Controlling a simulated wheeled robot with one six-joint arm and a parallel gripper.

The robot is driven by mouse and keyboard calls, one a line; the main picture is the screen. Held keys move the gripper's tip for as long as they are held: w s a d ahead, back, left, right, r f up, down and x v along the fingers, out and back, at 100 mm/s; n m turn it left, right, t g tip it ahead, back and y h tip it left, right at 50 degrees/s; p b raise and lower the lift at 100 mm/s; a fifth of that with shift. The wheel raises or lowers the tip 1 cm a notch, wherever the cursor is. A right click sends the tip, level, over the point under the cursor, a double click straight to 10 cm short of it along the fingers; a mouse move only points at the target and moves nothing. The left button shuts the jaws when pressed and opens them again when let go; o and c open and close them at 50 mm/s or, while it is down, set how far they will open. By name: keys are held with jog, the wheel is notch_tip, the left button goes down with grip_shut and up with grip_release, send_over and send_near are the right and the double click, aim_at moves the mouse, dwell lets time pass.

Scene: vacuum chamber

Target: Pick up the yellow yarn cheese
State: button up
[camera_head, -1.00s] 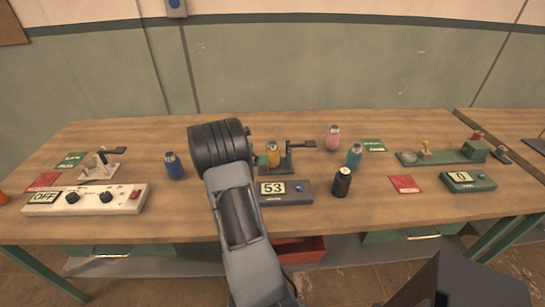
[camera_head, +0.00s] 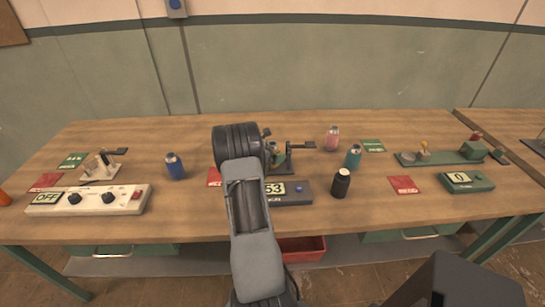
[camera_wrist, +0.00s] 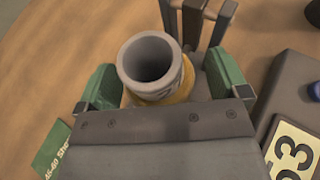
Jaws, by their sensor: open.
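The yellow yarn cheese (camera_wrist: 184,88) shows in the wrist view as a yellow body with a grey hollow tube on top. It stands at a dark stand (camera_wrist: 193,22). My gripper (camera_wrist: 162,82) is open, with one green-padded finger on each side of the cheese. Whether the pads touch it I cannot tell. The grey gripper body hides the cheese's lower front. In the head view my dark wrist (camera_head: 240,147) covers most of the cheese, and the fingers are largely hidden.
A box reading 53 (camera_head: 290,193) stands in front of the stand. A blue cheese (camera_head: 174,166) is to the left; pink (camera_head: 332,138), teal (camera_head: 353,156) and black (camera_head: 341,183) ones are to the right. A white OFF box (camera_head: 88,200) is at left on the wooden table (camera_head: 200,220).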

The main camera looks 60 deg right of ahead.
jog(key=shift+c, duration=0.2)
jog(key=c, duration=1.1)
jog(key=shift+r, duration=0.1)
